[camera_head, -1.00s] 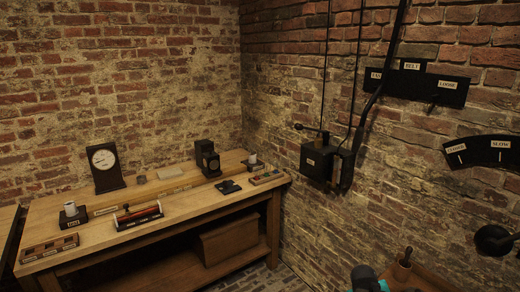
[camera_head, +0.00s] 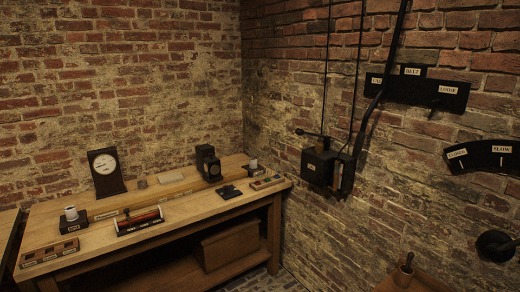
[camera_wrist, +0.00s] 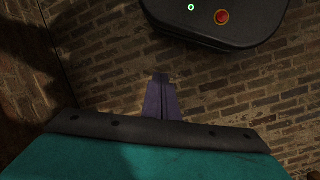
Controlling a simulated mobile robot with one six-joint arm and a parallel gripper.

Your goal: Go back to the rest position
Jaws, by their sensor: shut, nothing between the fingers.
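My gripper (camera_wrist: 161,95) shows in the wrist view, its two dark fingers together and nothing between them. It points at a brick surface, below a dark rounded body with a red button and a green light, which looks like part of my own base. In the head view, no part of my arm or gripper shows. The wooden bench (camera_head: 210,205) stands apart from my gripper, with the battery jars' stands on it: one holds a pale jar (camera_head: 71,213) at the left, and another pale jar (camera_head: 253,164) sits at the far right end.
The bench also carries a dial gauge (camera_head: 104,173), a red-rolled device (camera_head: 139,220), a black boxy instrument (camera_head: 208,163) and a slotted wooden block (camera_head: 50,252). A lever box (camera_head: 320,167) hangs on the right brick wall. A small wooden stand (camera_head: 415,279) is at the lower right.

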